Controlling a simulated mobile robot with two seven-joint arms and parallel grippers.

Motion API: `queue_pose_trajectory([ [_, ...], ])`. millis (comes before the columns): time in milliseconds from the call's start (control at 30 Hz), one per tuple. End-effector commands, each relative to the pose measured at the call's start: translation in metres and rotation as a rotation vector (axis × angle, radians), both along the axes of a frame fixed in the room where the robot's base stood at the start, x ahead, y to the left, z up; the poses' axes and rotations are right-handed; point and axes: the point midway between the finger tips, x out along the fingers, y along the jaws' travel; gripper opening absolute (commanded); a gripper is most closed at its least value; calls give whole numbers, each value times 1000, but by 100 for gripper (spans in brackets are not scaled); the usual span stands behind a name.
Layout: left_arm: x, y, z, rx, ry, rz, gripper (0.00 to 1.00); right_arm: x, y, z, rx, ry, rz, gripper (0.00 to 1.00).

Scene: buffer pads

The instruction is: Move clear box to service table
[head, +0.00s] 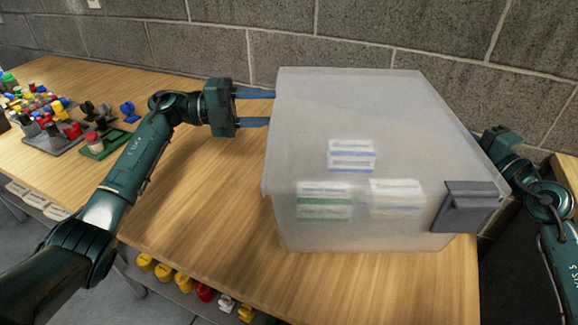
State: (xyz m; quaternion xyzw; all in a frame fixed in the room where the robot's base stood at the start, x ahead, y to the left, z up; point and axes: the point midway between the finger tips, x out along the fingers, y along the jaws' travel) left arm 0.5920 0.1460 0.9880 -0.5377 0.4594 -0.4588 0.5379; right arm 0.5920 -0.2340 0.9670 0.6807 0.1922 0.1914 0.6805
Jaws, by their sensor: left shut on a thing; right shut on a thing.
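The clear box (345,115) is a large, frosted, lidded container with a grey latch (466,207) at its front right. Several small labelled packs (352,156) show blurred through its wall. My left gripper (256,107) is shut on the box's left side, its blue fingers reaching the upper left edge. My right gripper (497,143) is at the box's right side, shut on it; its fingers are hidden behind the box. The box is over the right part of the wooden table (200,205); I cannot tell whether its base touches the top.
Several coloured small parts (45,105) and a green stand (103,143) lie at the table's left end. A lower shelf holds yellow, red and white items (185,283). A grey block wall (340,35) rises behind. The table's middle, left of the box, is clear.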

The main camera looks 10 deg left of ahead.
Motion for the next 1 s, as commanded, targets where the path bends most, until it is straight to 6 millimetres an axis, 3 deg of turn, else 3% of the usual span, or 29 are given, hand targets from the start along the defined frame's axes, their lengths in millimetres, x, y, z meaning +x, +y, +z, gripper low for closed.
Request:
queue_pose_trajectory([
  [467, 1, 2, -1, -3, -4, 3, 0, 1, -2, 0, 2, -8, -6, 0],
  [1000, 1, 2, -29, -3, -4, 3, 0, 1, -2, -28, 2, -8, -6, 0],
])
